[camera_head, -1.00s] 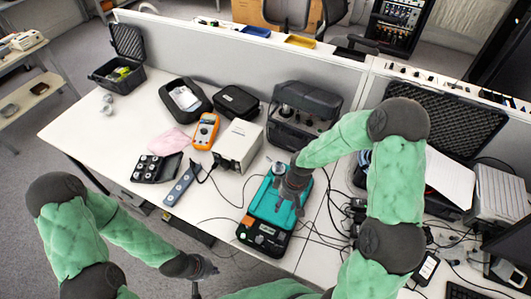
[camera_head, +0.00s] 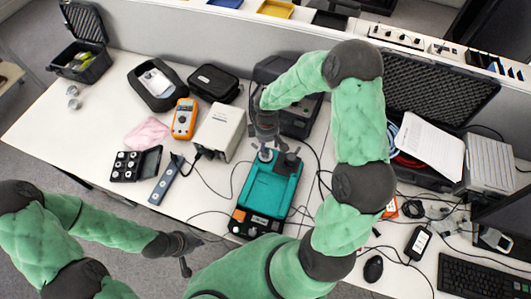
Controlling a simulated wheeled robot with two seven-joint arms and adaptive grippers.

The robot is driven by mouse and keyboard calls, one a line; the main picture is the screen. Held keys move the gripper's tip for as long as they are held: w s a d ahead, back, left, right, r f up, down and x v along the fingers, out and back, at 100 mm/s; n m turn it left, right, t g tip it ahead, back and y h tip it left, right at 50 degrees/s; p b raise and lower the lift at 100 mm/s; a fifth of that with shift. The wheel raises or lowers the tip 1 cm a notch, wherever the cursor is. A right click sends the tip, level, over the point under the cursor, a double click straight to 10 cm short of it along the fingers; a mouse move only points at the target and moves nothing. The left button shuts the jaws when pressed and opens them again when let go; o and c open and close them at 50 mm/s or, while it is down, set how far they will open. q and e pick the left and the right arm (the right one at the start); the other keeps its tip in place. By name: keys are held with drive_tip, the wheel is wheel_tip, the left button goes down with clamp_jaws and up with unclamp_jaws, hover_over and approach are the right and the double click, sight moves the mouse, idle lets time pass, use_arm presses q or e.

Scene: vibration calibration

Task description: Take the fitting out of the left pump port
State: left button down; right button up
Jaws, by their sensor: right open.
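The teal pump (camera_head: 268,190) lies on the white table near the middle of the head view. At its far end a pale round fitting (camera_head: 265,155) shows at the left port, and a dark piece (camera_head: 292,158) shows at the right. My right gripper (camera_head: 264,142) is open, pointing down just above and behind the left fitting. I cannot tell whether its fingers touch the fitting. My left gripper (camera_head: 184,262) hangs low in front of the table's near edge, away from the pump. Its finger opening is not clear.
A white box (camera_head: 219,132), an orange multimeter (camera_head: 184,118) and a dark tray (camera_head: 136,164) stand left of the pump. A dark case (camera_head: 300,118) stands close behind it. Cables run on both sides.

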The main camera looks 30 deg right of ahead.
drive_tip(key=f, duration=0.3)
drive_tip(key=f+b, duration=0.1)
drive_tip(key=f, duration=0.1)
drive_tip(key=shift+w, duration=0.25)
clamp_jaws()
